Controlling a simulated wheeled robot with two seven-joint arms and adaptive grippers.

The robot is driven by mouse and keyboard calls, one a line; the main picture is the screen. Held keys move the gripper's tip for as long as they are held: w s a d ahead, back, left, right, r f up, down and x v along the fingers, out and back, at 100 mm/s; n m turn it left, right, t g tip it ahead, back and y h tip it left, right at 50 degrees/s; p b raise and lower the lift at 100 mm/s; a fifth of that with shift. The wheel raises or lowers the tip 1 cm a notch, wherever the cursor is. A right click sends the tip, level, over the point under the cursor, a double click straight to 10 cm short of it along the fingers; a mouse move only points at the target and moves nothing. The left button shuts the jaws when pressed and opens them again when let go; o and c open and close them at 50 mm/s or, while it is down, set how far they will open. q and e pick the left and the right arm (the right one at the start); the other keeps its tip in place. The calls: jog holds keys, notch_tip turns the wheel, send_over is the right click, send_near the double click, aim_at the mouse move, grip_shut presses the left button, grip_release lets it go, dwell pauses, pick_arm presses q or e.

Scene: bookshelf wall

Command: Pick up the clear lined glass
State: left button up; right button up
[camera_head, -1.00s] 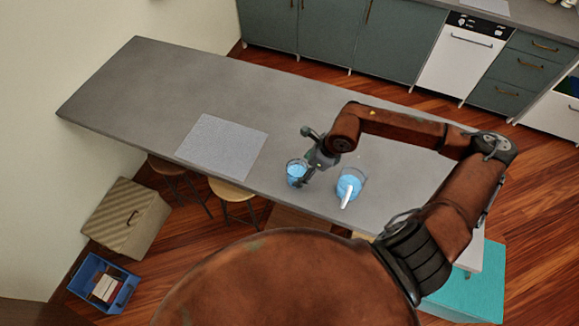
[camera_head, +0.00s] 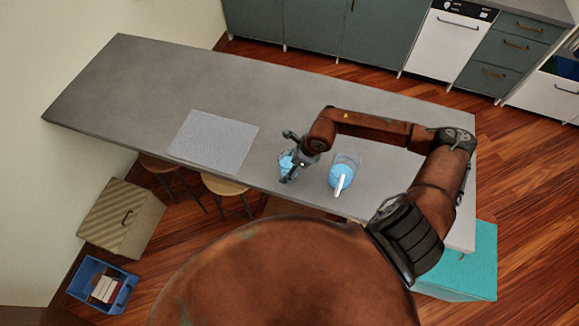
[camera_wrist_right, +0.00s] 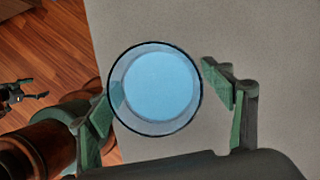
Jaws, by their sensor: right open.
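A clear round glass (camera_wrist_right: 160,85) with light blue inside stands on the grey table (camera_head: 250,95). It also shows in the head view (camera_head: 285,163), partly hidden by my right gripper (camera_head: 289,158). In the right wrist view the glass lies between the two green fingers of the open right gripper (camera_wrist_right: 163,82). The left finger overlaps or nearly touches the glass rim, and a gap shows at the right finger.
A clear pitcher (camera_head: 343,172) with blue inside and a white handle stands just right of the right gripper. A light grey mat (camera_head: 213,142) lies to the left. Stools (camera_head: 225,186) stand at the table's near edge. The far left tabletop is clear.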

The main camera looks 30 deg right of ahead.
jog(key=shift+c, duration=0.5)
jog(key=c, duration=1.6)
